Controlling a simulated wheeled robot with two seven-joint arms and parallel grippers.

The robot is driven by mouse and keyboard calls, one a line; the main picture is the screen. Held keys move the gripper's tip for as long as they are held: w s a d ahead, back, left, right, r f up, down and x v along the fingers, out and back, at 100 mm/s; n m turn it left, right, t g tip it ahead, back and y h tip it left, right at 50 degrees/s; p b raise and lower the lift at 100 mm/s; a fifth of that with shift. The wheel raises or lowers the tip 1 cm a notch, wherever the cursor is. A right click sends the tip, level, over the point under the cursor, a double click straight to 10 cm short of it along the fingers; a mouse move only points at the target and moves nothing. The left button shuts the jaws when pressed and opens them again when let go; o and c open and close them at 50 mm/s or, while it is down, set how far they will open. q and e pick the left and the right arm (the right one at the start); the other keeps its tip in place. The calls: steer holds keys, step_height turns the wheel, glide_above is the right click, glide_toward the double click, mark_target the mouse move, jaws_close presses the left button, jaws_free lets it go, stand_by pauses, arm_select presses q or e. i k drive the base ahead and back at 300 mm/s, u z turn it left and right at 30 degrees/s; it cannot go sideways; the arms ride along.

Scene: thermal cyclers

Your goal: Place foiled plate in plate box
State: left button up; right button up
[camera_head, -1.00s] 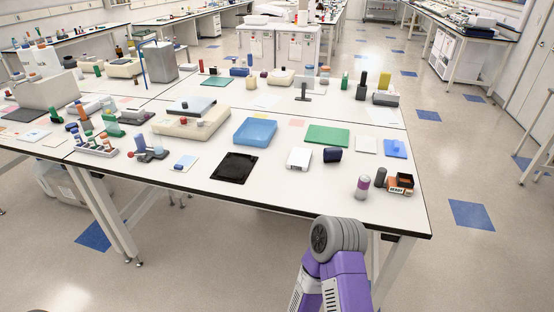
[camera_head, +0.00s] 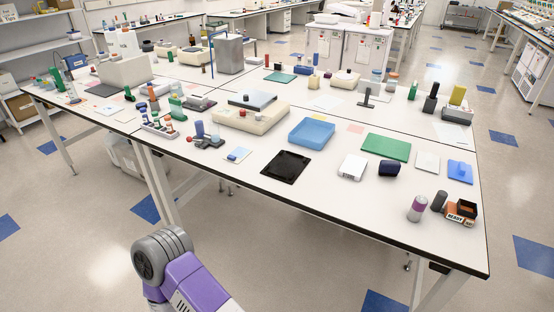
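No gripper of mine is in view; only a purple and grey link of one of my arms shows at the lower left, off the table's front edge. I cannot clearly pick out the foiled plate. A small white plate-like item with a blue patch (camera_head: 237,154) lies near the front edge, and a white block (camera_head: 352,167) lies right of the black tray. The plate box is not certain either; an open, shallow blue tray (camera_head: 312,132) sits mid-table and looks empty. A flat black tray (camera_head: 286,167) lies in front of it.
The white table (camera_head: 330,205) has a dark edge. A beige device with a raised grey lid (camera_head: 250,112) stands behind the black tray. A green mat (camera_head: 386,147), a dark blue item (camera_head: 389,169), a purple-grey can (camera_head: 417,209) and an orange-black box (camera_head: 461,212) are at right. Floor in front is clear.

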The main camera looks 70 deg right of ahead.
mark_target(313, 135)
steer(key=u, duration=0.5)
steer(key=k, duration=1.3)
steer(key=z, duration=2.25)
steer(key=i, duration=0.1)
steer(key=u, duration=0.05)
